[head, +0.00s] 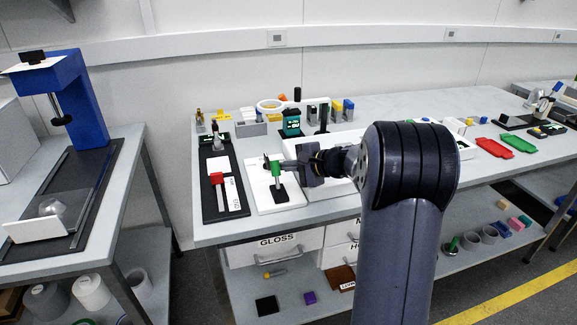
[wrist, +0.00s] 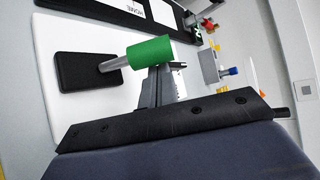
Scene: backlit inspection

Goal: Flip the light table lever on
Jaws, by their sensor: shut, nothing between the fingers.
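The lever has a green grip (head: 275,170) on a metal rod rising from a black base (head: 278,193), which sits on a white plate (head: 262,199). In the wrist view the green grip (wrist: 150,51) leans on its rod away from the black base (wrist: 87,71), towards my fingers. My gripper (head: 285,163) is shut and empty, with its fingertips (wrist: 160,72) right beside the green grip. They look to be touching or very close; I cannot tell which. A broad white panel (head: 330,208), perhaps the light table, lies to the right, partly hidden by my arm.
A black board (head: 211,208) with a red-handled slider (head: 216,178) lies left of the lever. A grey box (head: 250,128), a white ring (head: 270,105) and a green-black device (head: 291,123) stand behind.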

